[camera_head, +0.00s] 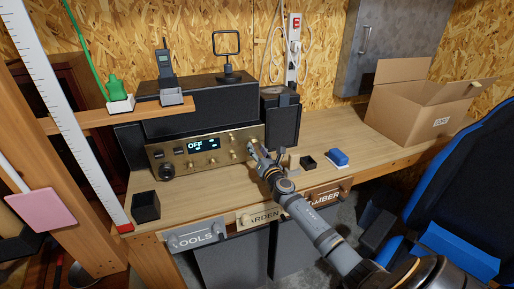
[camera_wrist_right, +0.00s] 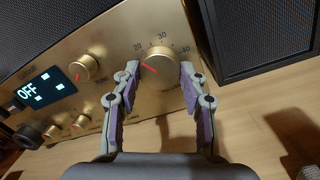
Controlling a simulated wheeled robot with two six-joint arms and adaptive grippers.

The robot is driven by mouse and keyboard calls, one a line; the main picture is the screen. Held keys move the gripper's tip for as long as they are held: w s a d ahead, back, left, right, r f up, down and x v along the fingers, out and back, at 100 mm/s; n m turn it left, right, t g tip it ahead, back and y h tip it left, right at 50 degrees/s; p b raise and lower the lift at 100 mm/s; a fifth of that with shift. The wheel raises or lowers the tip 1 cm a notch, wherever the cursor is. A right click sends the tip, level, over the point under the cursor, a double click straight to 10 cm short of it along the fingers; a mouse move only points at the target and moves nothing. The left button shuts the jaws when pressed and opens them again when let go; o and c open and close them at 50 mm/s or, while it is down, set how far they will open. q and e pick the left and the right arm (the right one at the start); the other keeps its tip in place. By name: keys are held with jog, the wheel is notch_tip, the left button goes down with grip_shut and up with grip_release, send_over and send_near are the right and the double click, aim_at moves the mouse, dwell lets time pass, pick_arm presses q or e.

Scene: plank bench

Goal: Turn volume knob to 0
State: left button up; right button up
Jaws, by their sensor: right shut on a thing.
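A gold amplifier (camera_head: 205,152) stands on the bench, and its display reads "OFF". The large volume knob (camera_wrist_right: 160,68) is at the right end of its front panel in the right wrist view. The scale around it shows 20, 30 and 40, and its red mark points left, below the 20. My right gripper (camera_head: 253,149) is at the right end of the panel. In the right wrist view its two fingers (camera_wrist_right: 160,80) are shut on the knob, one on each side. The knob is mostly hidden in the head view. My left gripper is not in view.
Black speakers (camera_head: 281,118) stand beside and behind the amplifier. A small black box (camera_head: 308,162) and a blue object (camera_head: 338,157) lie to the right of my gripper. A cardboard box (camera_head: 410,112) is at the back right.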

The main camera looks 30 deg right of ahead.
jog(key=n+p, duration=0.2)
jog(key=n, duration=0.3)
jog(key=shift+d+r+n+y, duration=0.1)
jog(key=shift+n+y, duration=0.3)
jog(key=n+p, duration=0.3)
jog(key=n, duration=0.2)
jog(key=shift+r+n+g, duration=0.1)
jog(key=shift+n+g, duration=0.2)
jog(key=shift+n, duration=0.1)
jog(key=n+p, duration=0.2)
jog(key=n, duration=0.3)
jog(key=shift+r+p, duration=0.1)
jog(key=shift+p, duration=0.2)
jog(key=shift+n+g+p, duration=0.4)
jog(key=shift+n+p, duration=0.6)
jog(key=shift+n, duration=1.2)
jog(key=o, duration=1.2)
jog(key=shift+c, duration=0.2)
